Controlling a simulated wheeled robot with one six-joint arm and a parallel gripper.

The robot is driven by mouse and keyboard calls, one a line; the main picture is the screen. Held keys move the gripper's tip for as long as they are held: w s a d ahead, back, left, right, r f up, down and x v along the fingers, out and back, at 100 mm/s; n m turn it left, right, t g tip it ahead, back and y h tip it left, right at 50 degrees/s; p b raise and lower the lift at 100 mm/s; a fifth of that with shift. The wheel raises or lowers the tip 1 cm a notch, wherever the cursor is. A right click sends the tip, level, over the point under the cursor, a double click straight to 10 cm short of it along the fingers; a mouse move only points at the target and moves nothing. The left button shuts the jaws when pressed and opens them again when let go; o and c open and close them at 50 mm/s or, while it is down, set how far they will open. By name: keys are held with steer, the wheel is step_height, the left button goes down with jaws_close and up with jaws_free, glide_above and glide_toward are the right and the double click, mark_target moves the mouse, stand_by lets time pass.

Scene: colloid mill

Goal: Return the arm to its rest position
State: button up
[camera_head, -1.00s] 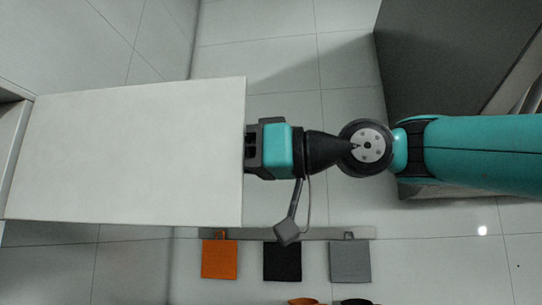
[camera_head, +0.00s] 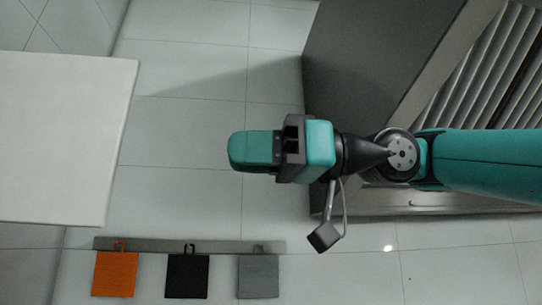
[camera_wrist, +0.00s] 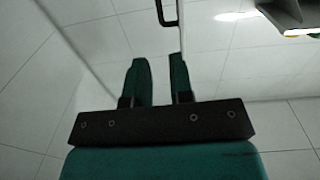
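My gripper (camera_head: 236,151) reaches out to the left in the head view, over the pale tiled floor. Its teal fingers clear the edge of the white tabletop (camera_head: 55,140), with a gap of floor between them. In the wrist view, the two fingers of my gripper (camera_wrist: 160,64) stand apart with nothing between them. My arm is stretched out from the right side of the head view.
A large dark grey cabinet (camera_head: 350,70) with slatted panels stands beyond my arm. Orange (camera_head: 115,275), black (camera_head: 187,277) and grey (camera_head: 258,277) square pieces hang from a grey rail (camera_head: 220,246). A dark handle (camera_wrist: 167,14) shows in the wrist view. Open floor lies around my gripper.

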steer(key=shift+d, duration=0.3)
stand_by(0.4)
steer(key=w+d+f+m+t+h+b, duration=0.1)
steer(key=d+f+m+t+h+b, duration=0.15)
steer(key=f, duration=0.65)
steer(key=d+f+m+t+h+b, duration=0.1)
steer(key=f+m+h, duration=0.15)
steer(key=f, duration=0.55)
steer(key=w+d+f+m+t+h+b, duration=0.15)
steer(key=f+m, duration=0.25)
steer(key=f, duration=0.5)
steer(key=s+d+f+m+g+h, duration=0.1)
steer(key=s+d+f+h, duration=0.1)
steer(key=s+d+f, duration=0.2)
steer(key=s+d+f+m+g+h+b, duration=0.1)
steer(key=s+d+f, duration=0.3)
steer(key=f, duration=0.6)
steer(key=s+d+f+m+h+b, duration=0.1)
steer(key=s+d+f+h, duration=0.3)
steer(key=f, duration=0.4)
steer(key=shift+s+d+m+g, duration=0.3)
steer(key=shift+s+d+g, duration=0.1)
steer(key=shift+s+d, duration=0.25)
steer(key=shift+r, duration=0.1)
